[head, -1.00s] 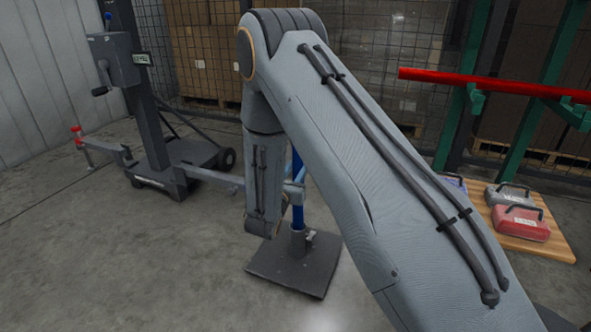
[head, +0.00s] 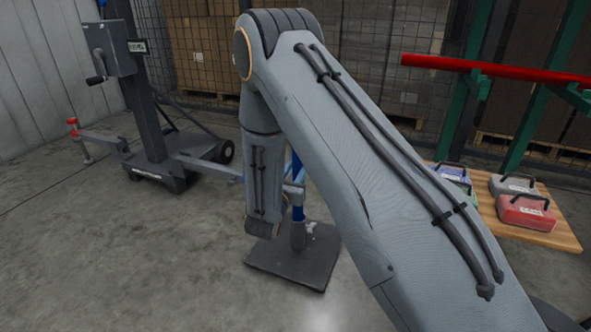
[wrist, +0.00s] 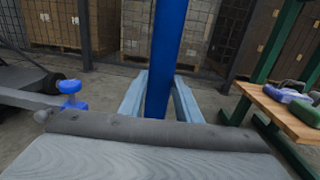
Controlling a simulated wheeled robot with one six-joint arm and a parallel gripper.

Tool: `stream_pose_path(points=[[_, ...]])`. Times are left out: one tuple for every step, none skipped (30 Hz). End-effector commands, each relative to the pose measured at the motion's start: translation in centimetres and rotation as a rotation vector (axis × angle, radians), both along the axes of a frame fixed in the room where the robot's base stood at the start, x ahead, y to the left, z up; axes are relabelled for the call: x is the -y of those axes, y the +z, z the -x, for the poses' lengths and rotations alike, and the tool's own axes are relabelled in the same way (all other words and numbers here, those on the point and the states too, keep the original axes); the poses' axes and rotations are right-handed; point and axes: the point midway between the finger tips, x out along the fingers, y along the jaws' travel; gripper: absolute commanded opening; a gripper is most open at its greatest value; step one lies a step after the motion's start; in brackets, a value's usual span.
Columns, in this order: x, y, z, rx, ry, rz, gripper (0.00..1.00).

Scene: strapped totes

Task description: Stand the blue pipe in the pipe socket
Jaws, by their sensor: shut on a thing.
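The blue pipe (wrist: 168,50) rises upright through the middle of the wrist view. My gripper (wrist: 158,92) is shut on it, with one pale blue finger on each side. In the head view my own arm hides much of the pipe (head: 297,212); a short length shows beside the forearm. The pipe socket (head: 300,236) is a grey collar on a dark square plate (head: 290,272) on the floor. The pipe's lower end appears at the collar's top; I cannot tell whether it is inside or in front of it.
A dark lifter (head: 150,100) with side bars stands at the left; one bar ends in a blue knob (wrist: 70,90). A red bar (head: 490,68) rests on a green rack at the right. A wooden board (head: 500,228) holds several totes. Mesh fencing closes the back.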

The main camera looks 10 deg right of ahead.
Motion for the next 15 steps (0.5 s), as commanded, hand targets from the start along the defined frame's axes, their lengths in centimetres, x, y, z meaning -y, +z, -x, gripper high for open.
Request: stream_pose_path(points=[[-0.01, -0.01, -0.03, 0.002, 0.000, 0.000, 0.00], [-0.01, -0.03, -0.03, 0.002, 0.000, 0.000, 0.00], [-0.01, -0.04, -0.03, 0.002, 0.000, 0.000, 0.00], [-0.01, -0.04, -0.03, 0.002, 0.000, 0.000, 0.00], [-0.01, -0.03, -0.03, 0.002, 0.000, 0.000, 0.00], [-0.01, -0.02, -0.03, 0.002, 0.000, 0.000, 0.00], [-0.01, -0.02, -0.03, 0.002, 0.000, 0.000, 0.00], [-0.01, -0.02, -0.03, 0.002, 0.000, 0.000, 0.00], [-0.01, -0.01, -0.03, 0.002, 0.000, 0.000, 0.00], [-0.01, -0.01, -0.03, 0.002, 0.000, 0.000, 0.32], [0.00, -0.01, -0.02, 0.002, 0.000, 0.000, 0.37], [0.00, -0.01, -0.02, 0.002, 0.000, 0.000, 0.44], [0.00, -0.02, -0.02, 0.002, 0.000, 0.000, 0.49], [0.00, -0.03, -0.02, 0.002, 0.000, 0.000, 0.52], [0.01, -0.04, -0.02, 0.002, 0.000, 0.000, 0.52]])
